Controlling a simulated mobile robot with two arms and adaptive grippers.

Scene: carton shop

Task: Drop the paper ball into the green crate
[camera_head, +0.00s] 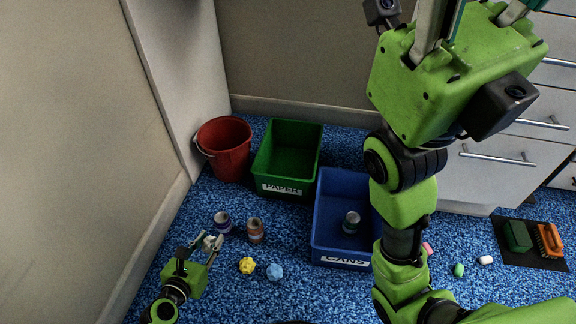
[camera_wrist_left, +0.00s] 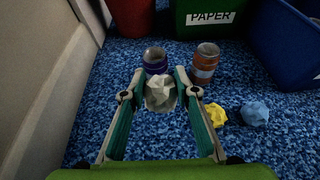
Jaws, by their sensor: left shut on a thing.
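A crumpled white paper ball (camera_wrist_left: 160,92) is between the fingertips of my left gripper (camera_head: 207,244), which is shut on it low over the blue carpet. The ball also shows small in the head view (camera_head: 212,241). The green crate (camera_head: 289,151), labelled PAPER, stands farther back and to the right of this gripper; its inside looks empty. Its labelled front also shows in the left wrist view (camera_wrist_left: 208,32). My right gripper (camera_head: 470,25) is raised at the top right, its fingertips cut off by the frame.
A purple can (camera_head: 222,222) and an orange can (camera_head: 255,230) stand before the green crate. A yellow ball (camera_head: 247,265) and blue ball (camera_head: 274,271) lie nearby. A red bucket (camera_head: 224,148) stands left of the crate, a blue CANS crate (camera_head: 331,252) right, holding a can (camera_head: 351,222).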

